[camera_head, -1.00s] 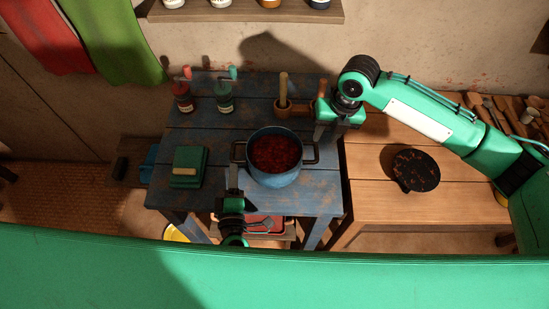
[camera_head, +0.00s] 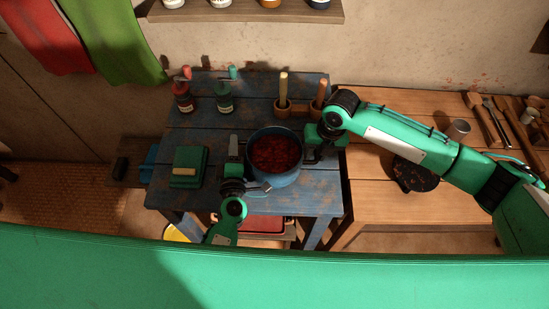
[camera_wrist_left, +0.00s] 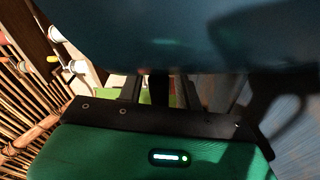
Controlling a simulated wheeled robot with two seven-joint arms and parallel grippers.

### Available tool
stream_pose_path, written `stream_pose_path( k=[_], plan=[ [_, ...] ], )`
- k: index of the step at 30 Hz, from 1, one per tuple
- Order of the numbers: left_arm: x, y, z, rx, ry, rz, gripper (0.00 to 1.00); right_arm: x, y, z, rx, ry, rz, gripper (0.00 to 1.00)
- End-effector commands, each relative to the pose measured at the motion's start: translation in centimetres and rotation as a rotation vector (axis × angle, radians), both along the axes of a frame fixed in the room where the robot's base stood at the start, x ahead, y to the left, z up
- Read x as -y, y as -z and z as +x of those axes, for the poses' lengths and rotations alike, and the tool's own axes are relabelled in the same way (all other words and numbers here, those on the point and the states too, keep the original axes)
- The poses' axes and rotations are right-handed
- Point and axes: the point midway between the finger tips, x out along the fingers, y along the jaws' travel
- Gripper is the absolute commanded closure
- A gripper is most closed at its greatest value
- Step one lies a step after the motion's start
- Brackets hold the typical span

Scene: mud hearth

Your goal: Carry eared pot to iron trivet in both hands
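The blue eared pot (camera_head: 288,178), filled with something dark red, stands upright on the blue table. The pot's side fills the top of the left wrist view (camera_wrist_left: 190,35). My left gripper (camera_head: 235,150) is at the pot's left ear. In the left wrist view its fingers (camera_wrist_left: 182,88) stand apart, with a dark piece, apparently the ear, between them. My right gripper (camera_head: 312,150) is at the pot's right ear; its fingers are too small and hidden to read. A round dark plate, apparently the iron trivet (camera_head: 417,180), lies on the wooden table, partly hidden by my right arm.
A metal cup (camera_head: 458,130) and several utensils are at the right rear.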

Motion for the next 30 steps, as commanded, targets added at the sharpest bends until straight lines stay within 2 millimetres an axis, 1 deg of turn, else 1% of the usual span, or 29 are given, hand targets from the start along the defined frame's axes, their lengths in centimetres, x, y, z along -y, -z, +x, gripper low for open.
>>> stream_pose_path(
  k=[1,3,4,5,30],
  plan=[
    [-0.01,0.0,-0.01,0.0,0.0,0.0,0.75,-0.01,-0.02,0.01,0.0,0.0,0.0,0.83],
    [-0.01,0.01,-0.02,0.0,0.0,0.0,0.89,0.0,-0.03,0.01,0.0,0.0,0.0,0.96],
    [-0.01,0.01,-0.02,0.0,0.0,0.0,0.95,-0.01,-0.03,0.01,0.0,0.0,0.0,1.0],
    [-0.01,0.01,-0.02,0.0,0.0,0.0,1.0,-0.01,-0.03,0.01,0.0,0.0,0.0,1.0],
    [-0.02,0.08,-0.06,-0.002,0.001,0.004,1.0,0.02,-0.09,0.05,0.001,0.001,0.0,1.0]
  ],
)
